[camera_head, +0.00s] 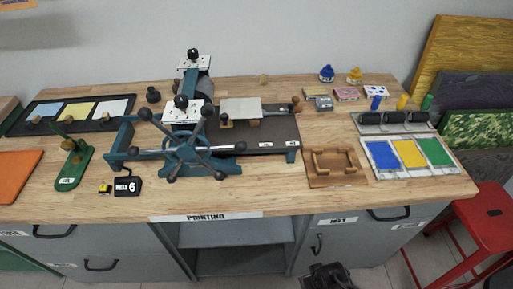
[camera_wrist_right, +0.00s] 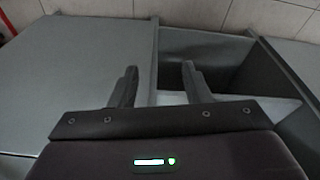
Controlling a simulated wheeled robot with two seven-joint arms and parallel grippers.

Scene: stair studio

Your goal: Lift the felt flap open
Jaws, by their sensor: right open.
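A blue printing press (camera_head: 188,152) with a spoked hand wheel stands on the wooden workbench. Its flat dark bed (camera_head: 275,136) extends to the right; this may be the felt, but I cannot tell a separate flap from it. A pale grey plate (camera_head: 240,107) with a small knob beside it lies at the bed's back. My right gripper (camera_wrist_right: 160,68) is open and empty in the right wrist view, in front of the grey cabinet. Part of it seems to show low in the head view (camera_head: 328,278), below and in front of the bench edge. My left gripper is not in view.
On the workbench (camera_head: 255,193), a brown board with handles (camera_head: 335,165) and a tray of blue, yellow and green pads (camera_head: 410,156) lie right. A green stand (camera_head: 73,165) and a black "6" block (camera_head: 128,186) lie left. A red stool (camera_head: 490,215) stands right.

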